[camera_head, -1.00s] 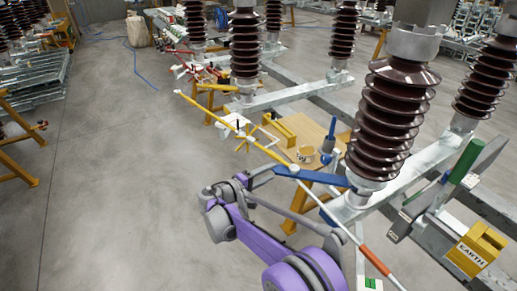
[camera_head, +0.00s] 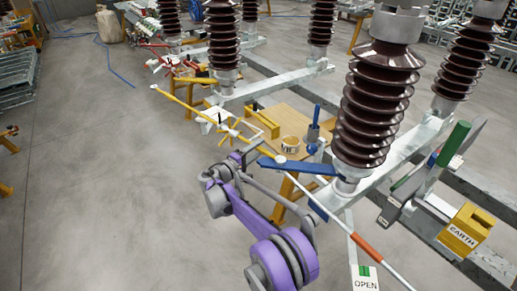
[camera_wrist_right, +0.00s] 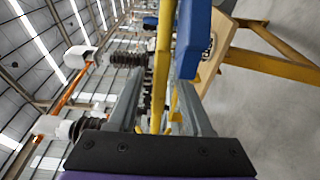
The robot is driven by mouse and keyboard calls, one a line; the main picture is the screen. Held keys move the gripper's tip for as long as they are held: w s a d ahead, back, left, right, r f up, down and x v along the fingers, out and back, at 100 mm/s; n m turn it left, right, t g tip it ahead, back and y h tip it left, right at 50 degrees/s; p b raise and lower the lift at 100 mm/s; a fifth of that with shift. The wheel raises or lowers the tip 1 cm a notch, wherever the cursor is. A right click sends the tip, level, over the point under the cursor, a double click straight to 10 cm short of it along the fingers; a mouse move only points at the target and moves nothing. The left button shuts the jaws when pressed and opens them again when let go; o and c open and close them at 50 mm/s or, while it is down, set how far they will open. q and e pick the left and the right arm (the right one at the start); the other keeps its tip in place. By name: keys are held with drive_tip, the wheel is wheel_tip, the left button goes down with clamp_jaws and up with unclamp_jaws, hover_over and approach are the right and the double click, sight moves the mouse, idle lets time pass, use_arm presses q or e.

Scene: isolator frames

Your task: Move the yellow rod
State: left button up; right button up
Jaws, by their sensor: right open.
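The yellow rod (camera_head: 198,113) runs slanting from the upper left to a white joint by a blue bar (camera_head: 298,166). Beyond the joint a white rod with an orange band (camera_head: 366,245) continues to the lower right. My right gripper (camera_head: 243,153) is at the yellow rod, just left of the joint, at the end of my purple arm. In the right wrist view the yellow rod (camera_wrist_right: 162,70) stands between the two grey fingers of the open right gripper (camera_wrist_right: 160,100). Contact with the rod cannot be told. My left gripper is not in view.
Brown ribbed insulators (camera_head: 378,105) stand on grey steel beams (camera_head: 275,87) to the right. A wooden table (camera_head: 288,120) with a cup lies behind the rod. A yellow EARTH box (camera_head: 465,228) and an OPEN sign (camera_head: 366,279) are at lower right.

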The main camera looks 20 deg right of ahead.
drive_tip(key=shift+w+d, duration=0.15)
drive_tip(key=shift+c, duration=0.3)
clamp_jaws()
idle(1.1)
